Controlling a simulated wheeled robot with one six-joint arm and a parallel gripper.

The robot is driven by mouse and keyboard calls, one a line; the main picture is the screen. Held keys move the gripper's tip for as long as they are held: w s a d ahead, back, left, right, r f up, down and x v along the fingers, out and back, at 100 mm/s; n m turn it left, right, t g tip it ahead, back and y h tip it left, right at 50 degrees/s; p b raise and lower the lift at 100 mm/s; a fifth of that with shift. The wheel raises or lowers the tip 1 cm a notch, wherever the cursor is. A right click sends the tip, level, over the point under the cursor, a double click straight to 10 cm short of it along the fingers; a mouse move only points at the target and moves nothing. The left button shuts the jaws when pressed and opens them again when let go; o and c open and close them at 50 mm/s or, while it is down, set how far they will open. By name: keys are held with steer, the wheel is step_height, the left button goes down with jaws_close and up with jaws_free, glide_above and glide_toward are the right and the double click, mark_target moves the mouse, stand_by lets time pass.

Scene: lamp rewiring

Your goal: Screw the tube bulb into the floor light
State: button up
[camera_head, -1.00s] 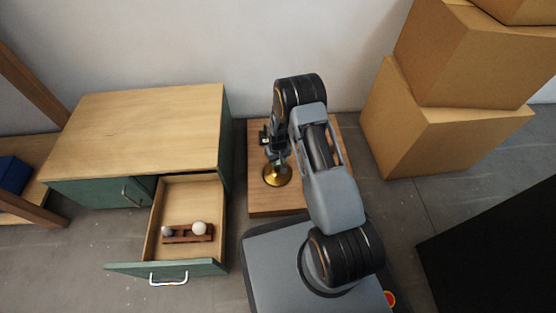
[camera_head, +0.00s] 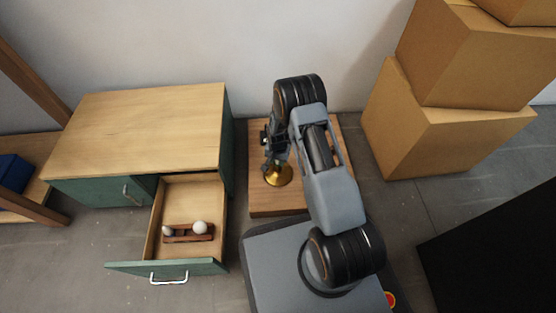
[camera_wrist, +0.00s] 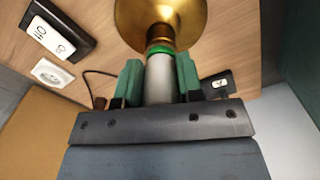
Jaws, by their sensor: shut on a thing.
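The floor light (camera_head: 278,175) is a brass, flared fitting on a wooden board. In the wrist view its gold bell (camera_wrist: 158,18) fills the top centre. The tube bulb (camera_wrist: 159,84) is a pale grey-white cylinder, lined up with the bell's narrow neck. A green ring shows where bulb and neck meet; how deep the bulb sits is hidden. My gripper (camera_wrist: 158,76) is shut on the tube bulb, with one green finger on each side. In the head view my gripper (camera_head: 270,152) is just above the brass fitting, and the bulb is not clearly visible.
An open drawer (camera_head: 190,194) of the green cabinet holds a brown rack (camera_head: 187,236) with round bulbs. The wooden board (camera_head: 262,205) carries a black switch box (camera_wrist: 58,32) and a white socket (camera_wrist: 52,73). Cardboard boxes (camera_head: 435,135) stand at right.

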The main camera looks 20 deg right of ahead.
steer(key=m, duration=0.7)
steer(key=shift+w+a, duration=0.15)
steer(key=shift+w, duration=0.05)
steer(key=shift+m, duration=0.5)
steer(key=m, duration=0.5)
steer(key=shift+w, duration=0.2)
steer(key=o, duration=1)
